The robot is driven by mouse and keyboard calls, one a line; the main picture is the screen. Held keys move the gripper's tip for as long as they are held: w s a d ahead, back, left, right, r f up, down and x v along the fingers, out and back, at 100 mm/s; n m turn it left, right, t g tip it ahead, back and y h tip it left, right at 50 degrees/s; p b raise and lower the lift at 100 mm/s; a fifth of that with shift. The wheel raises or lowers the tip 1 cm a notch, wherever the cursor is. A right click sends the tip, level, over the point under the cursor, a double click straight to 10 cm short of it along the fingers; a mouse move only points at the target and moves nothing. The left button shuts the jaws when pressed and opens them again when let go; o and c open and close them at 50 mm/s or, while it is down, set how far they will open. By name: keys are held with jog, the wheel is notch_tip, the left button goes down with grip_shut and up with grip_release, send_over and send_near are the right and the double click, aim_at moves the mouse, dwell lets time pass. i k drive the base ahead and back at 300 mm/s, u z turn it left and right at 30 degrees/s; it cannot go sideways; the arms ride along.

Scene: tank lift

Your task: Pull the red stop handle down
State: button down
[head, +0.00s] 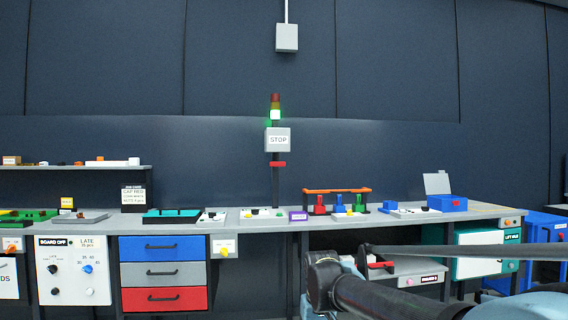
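The red stop handle (277,164) is a short horizontal bar on a dark post, just below a grey box marked STOP (278,139). A signal light (275,107) tops the post, its lower section glowing green-white and its upper section red. The post stands at the back of the workbench. My arm shows at the lower right, well below and in front of the handle. My gripper's fingertips cannot be made out in the head view.
The long grey workbench (265,226) runs across the view. A blue box (447,203) sits farther right. Blue, grey and red drawers (163,273) are below left. The wall beside the handle is clear.

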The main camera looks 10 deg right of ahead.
aim_at(277, 162)
jog(key=i, duration=0.95)
